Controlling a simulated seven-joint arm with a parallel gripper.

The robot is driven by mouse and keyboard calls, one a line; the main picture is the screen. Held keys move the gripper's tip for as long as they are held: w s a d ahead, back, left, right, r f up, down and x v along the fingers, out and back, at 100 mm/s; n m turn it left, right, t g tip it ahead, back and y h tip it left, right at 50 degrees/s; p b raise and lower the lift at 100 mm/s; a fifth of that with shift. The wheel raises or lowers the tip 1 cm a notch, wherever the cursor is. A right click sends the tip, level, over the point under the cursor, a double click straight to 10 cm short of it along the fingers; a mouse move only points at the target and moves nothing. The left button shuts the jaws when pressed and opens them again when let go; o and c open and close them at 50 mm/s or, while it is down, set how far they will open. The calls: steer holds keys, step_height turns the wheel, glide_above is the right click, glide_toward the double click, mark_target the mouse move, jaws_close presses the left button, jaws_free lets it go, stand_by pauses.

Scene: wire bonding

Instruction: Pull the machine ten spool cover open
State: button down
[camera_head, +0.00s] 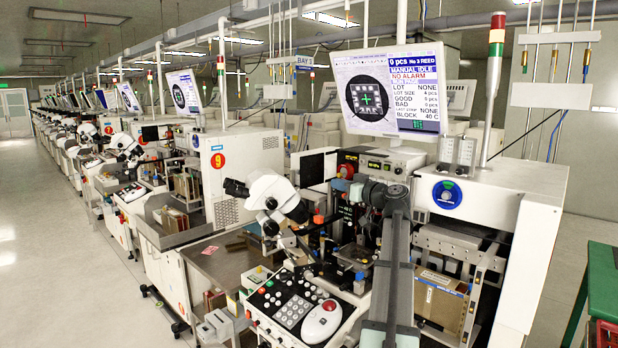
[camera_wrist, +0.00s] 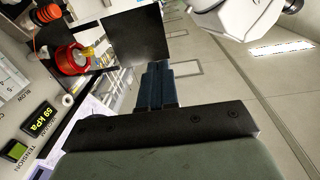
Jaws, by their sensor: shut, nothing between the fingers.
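The spool cover (camera_head: 317,167) is a dark flat panel at the upper left of the near machine, standing out beside the red spool (camera_head: 345,171). In the wrist view the cover (camera_wrist: 140,35) stands out from the machine face, and the red spool (camera_wrist: 72,60) with its gold-coloured centre shows uncovered. My gripper (camera_head: 356,192) is in front of the machine, just right of and below the cover. In the wrist view its blue fingers (camera_wrist: 157,72) are together and empty, with their tips at the cover's lower edge. I cannot tell whether they touch it.
A white microscope (camera_head: 275,195) stands left of my gripper, and the monitor (camera_head: 388,92) hangs above. The keypad console (camera_head: 297,306) is below. The machine marked 9 (camera_head: 217,160) is at the left. Open aisle floor lies farther left.

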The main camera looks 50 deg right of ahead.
mark_target(302, 174)
steer(key=shift+n, duration=0.3)
steer(key=w, duration=0.9)
steer(key=w+d, duration=0.1)
steer(key=w, duration=0.4)
steer(key=shift+a, duration=0.1)
steer(key=shift+w+a+m+h, duration=0.2)
steer(key=shift+w+m+h, duration=0.4)
steer(key=shift+h, duration=0.3)
steer(key=shift+w+m+g+h, duration=0.3)
steer(key=shift+w+m+h, duration=0.35)
steer(key=shift+h, duration=0.25)
steer(key=shift+x, duration=1.35)
steer(key=shift+a, duration=0.15)
